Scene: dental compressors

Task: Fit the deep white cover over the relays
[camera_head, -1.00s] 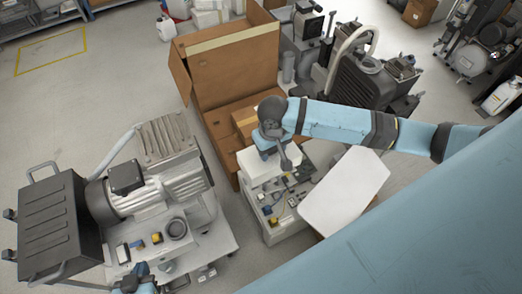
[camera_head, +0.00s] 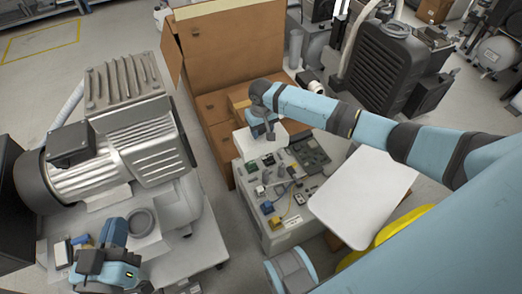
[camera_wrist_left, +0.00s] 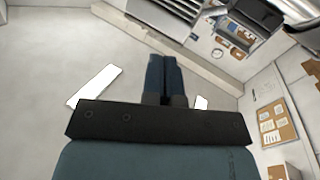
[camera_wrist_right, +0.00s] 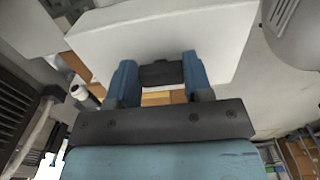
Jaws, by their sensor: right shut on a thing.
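The deep white cover (camera_head: 284,133) is in my right gripper (camera_head: 268,133), over the far end of an open white electrical box (camera_head: 277,240). In the right wrist view, the cover (camera_wrist_right: 165,40) is large and pale, with a dark part between my right fingers (camera_wrist_right: 160,76). The box holds small dark, blue and yellow parts (camera_head: 268,190); I cannot tell which are the relays. The cover hides the far end, and I cannot tell whether it touches the box. My left gripper (camera_wrist_left: 164,78) has its fingers together and empty; in the head view it is at the lower left.
A large motor unit (camera_head: 120,150) stands left of the box. An open cardboard carton (camera_head: 235,60) is behind. A white panel (camera_head: 365,195) lies to the right, near a yellow object (camera_head: 400,228). Dark machinery (camera_head: 385,65) stands behind the panel.

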